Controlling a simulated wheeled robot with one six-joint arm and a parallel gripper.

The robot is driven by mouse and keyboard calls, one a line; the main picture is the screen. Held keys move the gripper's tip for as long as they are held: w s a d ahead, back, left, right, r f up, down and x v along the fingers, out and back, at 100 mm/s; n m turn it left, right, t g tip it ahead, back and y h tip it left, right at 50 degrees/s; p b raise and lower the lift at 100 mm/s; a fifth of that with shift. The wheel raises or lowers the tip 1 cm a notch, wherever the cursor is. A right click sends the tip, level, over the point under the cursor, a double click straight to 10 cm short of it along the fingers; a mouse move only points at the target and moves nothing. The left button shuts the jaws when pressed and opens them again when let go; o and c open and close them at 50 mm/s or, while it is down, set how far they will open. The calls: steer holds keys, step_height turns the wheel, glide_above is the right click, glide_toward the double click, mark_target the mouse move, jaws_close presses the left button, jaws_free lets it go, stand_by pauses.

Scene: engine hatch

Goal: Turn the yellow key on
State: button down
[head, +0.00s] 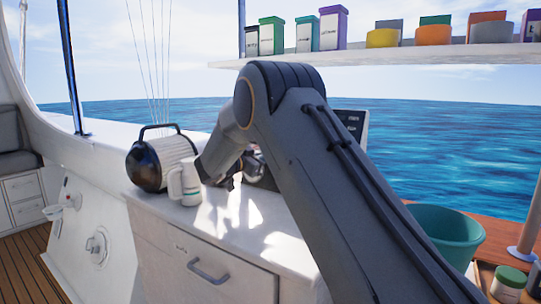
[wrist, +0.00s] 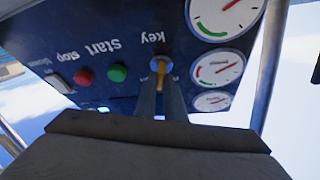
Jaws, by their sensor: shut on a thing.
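The yellow key (wrist: 158,68) sits in a dark blue panel (wrist: 130,35), below the upside-down word "key" in the wrist view. My gripper (wrist: 161,88) is shut on the key, with a finger on each side of it. Only the key's upper part shows; the rest is hidden between the fingers. In the head view my arm covers most of the panel, and the key and fingertips cannot be made out there.
A green button (wrist: 117,72) and a red button (wrist: 84,77) are left of the key; gauges (wrist: 219,68) are at right.

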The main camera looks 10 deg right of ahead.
steer(key=shift+w+a+r+m+g, duration=0.1)
steer(key=shift+m+g, duration=0.95)
steer(key=shift+m, duration=1.25)
steer(key=shift+w+m+g, duration=0.1)
steer(key=shift+m+g, duration=0.95)
steer(key=shift+m, duration=1.25)
steer(key=shift+b, duration=0.3)
steer(key=c, duration=1.8)
jaws_free()
steer(key=shift+c, duration=0.2)
steer(key=shift+r, duration=0.1)
step_height(320, 180, up, 10)
steer(key=shift+p, duration=0.35)
